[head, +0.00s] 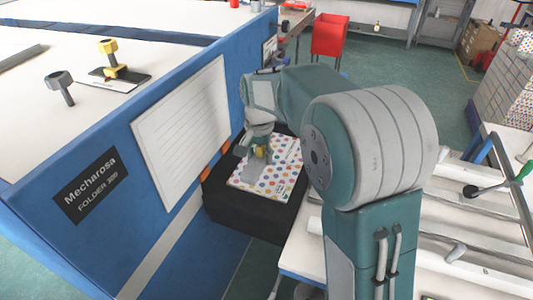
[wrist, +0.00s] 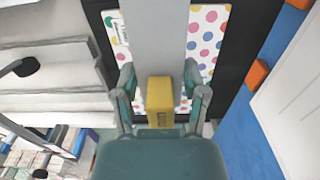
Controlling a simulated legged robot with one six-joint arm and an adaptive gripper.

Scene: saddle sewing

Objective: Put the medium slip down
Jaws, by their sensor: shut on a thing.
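My gripper (wrist: 160,98) is shut on the yellow block of a tool that I take to be the medium slip (wrist: 160,92). A flat grey bar stretches ahead of the yellow block in the wrist view. The dotted sheet lies on a black tray (head: 245,212). In the wrist view the grey bar covers the middle of the dotted sheet (wrist: 208,35). I cannot tell whether the slip touches it.
The blue folder machine (head: 90,235) stands close on the left, with a white lined panel (head: 180,125). A white worktable with metal rails (head: 460,230) lies to the right.

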